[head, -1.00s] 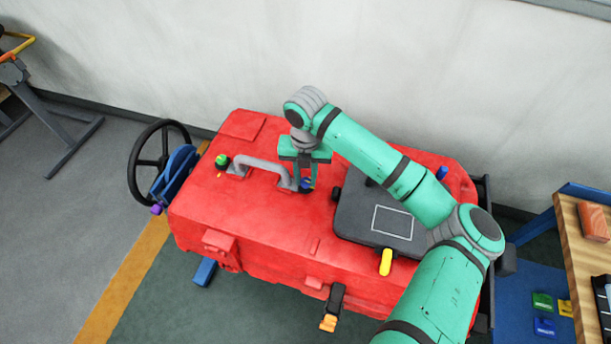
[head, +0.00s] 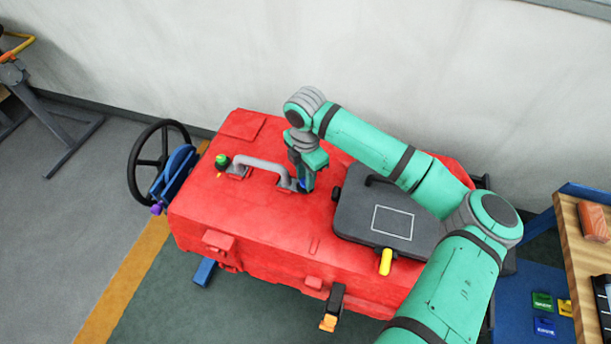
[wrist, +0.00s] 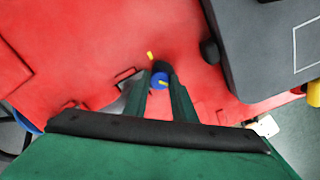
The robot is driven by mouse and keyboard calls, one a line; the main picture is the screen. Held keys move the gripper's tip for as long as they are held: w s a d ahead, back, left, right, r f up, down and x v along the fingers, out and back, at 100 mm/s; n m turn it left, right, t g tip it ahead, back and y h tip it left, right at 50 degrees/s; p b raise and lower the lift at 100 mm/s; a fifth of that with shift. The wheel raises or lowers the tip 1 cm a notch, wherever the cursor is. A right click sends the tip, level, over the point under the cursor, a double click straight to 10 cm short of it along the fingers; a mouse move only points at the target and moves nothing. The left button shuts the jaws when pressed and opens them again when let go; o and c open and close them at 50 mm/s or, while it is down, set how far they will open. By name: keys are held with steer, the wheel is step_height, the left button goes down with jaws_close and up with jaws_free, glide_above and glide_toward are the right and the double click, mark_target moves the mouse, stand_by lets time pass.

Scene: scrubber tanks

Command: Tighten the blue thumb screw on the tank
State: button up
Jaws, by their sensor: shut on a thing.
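The blue thumb screw (wrist: 159,80) sits on top of the red tank (head: 270,218), at the right end of the grey handle. A yellow line marks its top, and a separate yellow mark (wrist: 150,55) lies on the red surface beside it. My gripper (wrist: 160,88) points down over the screw and is shut on it, one finger on each side. In the head view the gripper (head: 304,182) hides most of the screw.
A grey handle (head: 262,163) stands just left of the gripper, with a green knob (head: 222,160) beyond it. A dark grey lid (head: 375,222) with a yellow latch (head: 385,262) lies to the right. A black wheel (head: 138,172) is at the tank's left end.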

steer(key=shift+o, duration=0.2)
steer(key=m, duration=0.5)
steer(key=shift+r+m, duration=0.15)
steer(key=shift+m, duration=0.15)
steer(key=m, duration=0.5)
steer(key=shift+a, duration=0.1)
steer(key=m, duration=0.5)
steer(key=shift+m, duration=0.4)
steer(key=m, duration=0.5)
steer(key=shift+m, duration=0.3)
steer(key=m, duration=1)
steer(key=shift+m, duration=0.4)
steer(key=m, duration=0.5)
steer(key=shift+a, duration=0.1)
steer(key=m, duration=0.5)
steer(key=shift+m, duration=0.4)
steer(key=shift+c, duration=0.2)
